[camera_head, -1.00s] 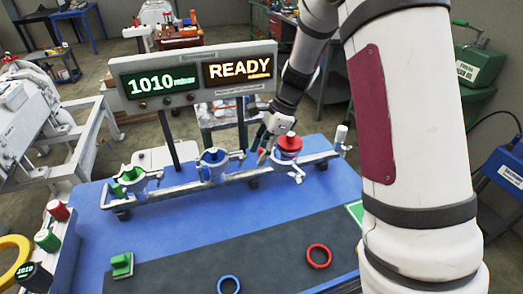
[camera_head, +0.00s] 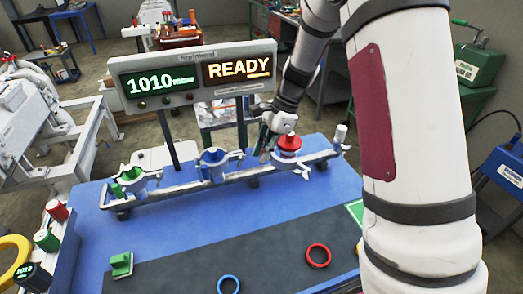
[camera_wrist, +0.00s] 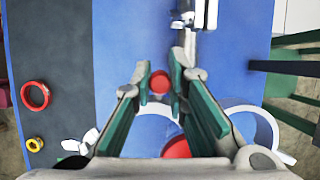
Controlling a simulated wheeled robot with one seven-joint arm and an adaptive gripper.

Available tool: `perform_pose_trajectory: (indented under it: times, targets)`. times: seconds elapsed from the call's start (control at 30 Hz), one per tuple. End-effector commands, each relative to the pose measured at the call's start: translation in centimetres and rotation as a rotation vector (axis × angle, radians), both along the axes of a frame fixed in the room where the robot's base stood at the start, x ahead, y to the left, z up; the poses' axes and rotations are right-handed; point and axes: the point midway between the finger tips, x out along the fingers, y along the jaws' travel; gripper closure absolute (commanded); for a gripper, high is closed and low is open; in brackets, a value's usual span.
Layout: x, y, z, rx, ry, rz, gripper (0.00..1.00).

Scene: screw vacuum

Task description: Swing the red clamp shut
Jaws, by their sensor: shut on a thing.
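The red clamp, a grey-white ring clamp (camera_head: 301,166), sits at the right end of the rail, around a part with a red cap (camera_head: 288,145). Its pale rings (camera_wrist: 248,118) show at the lower right of the wrist view, with a red disc (camera_wrist: 177,148) partly hidden by my fingers. My gripper (camera_wrist: 160,78) has its green-padded fingers on both sides of a small red knob (camera_wrist: 160,84), and is shut on it. In the head view my gripper (camera_head: 265,150) is just left of the red cap; its fingertips are hard to make out there.
Blue (camera_head: 213,158) and green (camera_head: 131,176) clamps stand farther left on the rail (camera_head: 229,178). A sign (camera_head: 198,78) reading "1010 mbar" and "READY" stands behind. Red (camera_head: 318,256) and blue (camera_head: 228,285) rings and a green block (camera_head: 121,264) lie in front on the table.

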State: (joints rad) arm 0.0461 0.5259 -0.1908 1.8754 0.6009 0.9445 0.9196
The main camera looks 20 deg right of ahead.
Motion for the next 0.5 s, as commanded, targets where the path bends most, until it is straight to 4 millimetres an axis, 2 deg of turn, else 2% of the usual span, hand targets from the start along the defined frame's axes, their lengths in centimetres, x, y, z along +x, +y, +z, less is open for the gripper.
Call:
perform_pose_trajectory:
  times: [0.5]
  targets:
    - [-1.5,-2.4,0.0,0.000,0.000,0.476,1.00]
